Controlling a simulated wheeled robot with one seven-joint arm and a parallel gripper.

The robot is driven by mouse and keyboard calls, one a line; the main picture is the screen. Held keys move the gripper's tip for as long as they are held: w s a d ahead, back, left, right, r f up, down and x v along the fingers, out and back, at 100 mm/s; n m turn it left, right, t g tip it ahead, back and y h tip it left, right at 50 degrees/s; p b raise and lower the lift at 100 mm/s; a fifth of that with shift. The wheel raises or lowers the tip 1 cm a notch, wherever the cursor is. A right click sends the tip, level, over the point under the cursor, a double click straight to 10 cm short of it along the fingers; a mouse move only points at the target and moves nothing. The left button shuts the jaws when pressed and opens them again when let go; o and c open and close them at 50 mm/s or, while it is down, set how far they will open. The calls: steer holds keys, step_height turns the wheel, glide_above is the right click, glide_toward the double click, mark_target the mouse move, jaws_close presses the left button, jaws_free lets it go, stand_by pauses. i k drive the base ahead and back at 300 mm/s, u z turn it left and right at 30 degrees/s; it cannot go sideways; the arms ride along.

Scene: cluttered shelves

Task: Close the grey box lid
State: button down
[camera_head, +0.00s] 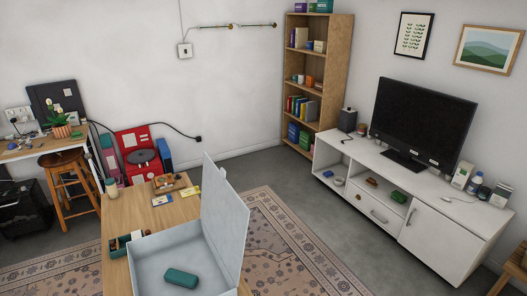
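The grey box (160,256) stands on the near end of the wooden table, low in the middle of the view. Its lid (224,222) stands open, raised nearly upright along the box's right side. A green oblong case (182,278) lies inside on the box floor. The lower edge of the picture cuts off the front of the box. My gripper is not in view.
The wooden table (128,212) also holds a cup (111,188), cards and small items at its far end, and a dark green object (124,243) left of the box. A patterned rug (285,245) lies right of the table. A white TV cabinet (425,228) stands farther right.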

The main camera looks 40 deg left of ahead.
mark_target(225, 216)
steer(key=i, duration=2.4)
steer(key=u, duration=4.1)
steer(key=i, duration=1)
